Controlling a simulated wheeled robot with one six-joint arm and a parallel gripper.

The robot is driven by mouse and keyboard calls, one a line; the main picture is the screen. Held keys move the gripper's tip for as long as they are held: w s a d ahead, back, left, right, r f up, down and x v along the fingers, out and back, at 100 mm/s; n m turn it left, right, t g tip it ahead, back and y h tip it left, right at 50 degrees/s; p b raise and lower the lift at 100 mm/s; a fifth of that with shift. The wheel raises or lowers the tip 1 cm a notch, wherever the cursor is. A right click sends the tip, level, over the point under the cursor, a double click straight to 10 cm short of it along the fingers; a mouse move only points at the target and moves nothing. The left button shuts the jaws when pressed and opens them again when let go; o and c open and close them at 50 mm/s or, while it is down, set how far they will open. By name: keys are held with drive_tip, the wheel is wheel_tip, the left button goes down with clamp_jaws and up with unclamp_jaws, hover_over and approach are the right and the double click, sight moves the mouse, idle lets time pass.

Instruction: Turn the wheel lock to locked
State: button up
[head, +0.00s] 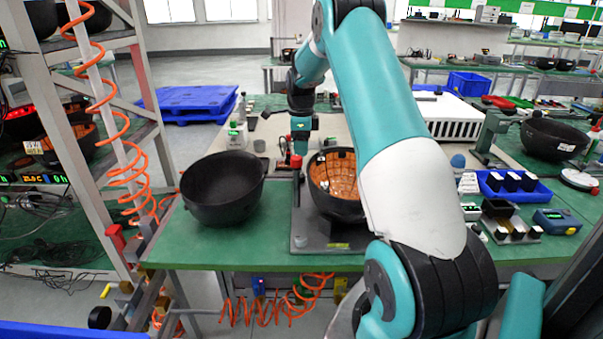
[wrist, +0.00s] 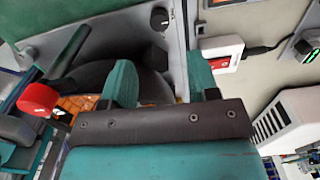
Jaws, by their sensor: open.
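I cannot make out with certainty a wheel lock in either view. A black round part (head: 100,317), perhaps a wheel, shows low at the left by the rack's foot in the head view. My gripper (head: 300,140) hangs over the green bench, behind the black bowl with the copper-coloured inside (head: 334,172), away from that part. In the wrist view my gripper (wrist: 161,82) has its two teal fingers apart, with nothing held between them. A red knob (wrist: 38,100) on a dark lever shows to the left of the fingers there.
A grey rack (head: 65,110) with a coiled orange hose (head: 112,120) stands at the left. A dark bowl (head: 223,188) sits on the bench (head: 230,253). A blue tray (head: 535,193) lies at the right. A blue pallet (head: 195,102) is on the floor behind.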

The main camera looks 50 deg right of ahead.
wheel_tip(320, 180, down, 10)
drive_tip(key=shift+r+p, duration=0.1)
drive_tip(key=shift+p, duration=0.2)
drive_tip(key=c, duration=0.9)
drive_tip(key=shift+c, duration=0.2)
drive_tip(key=shift+m, duration=0.3)
drive_tip(key=m, duration=0.5)
drive_tip(key=shift+r+m+p, duration=0.1)
drive_tip(key=shift+m+p, duration=0.2)
drive_tip(key=shift+p, duration=0.05)
drive_tip(key=m, duration=0.6)
drive_tip(key=shift+w, duration=0.1)
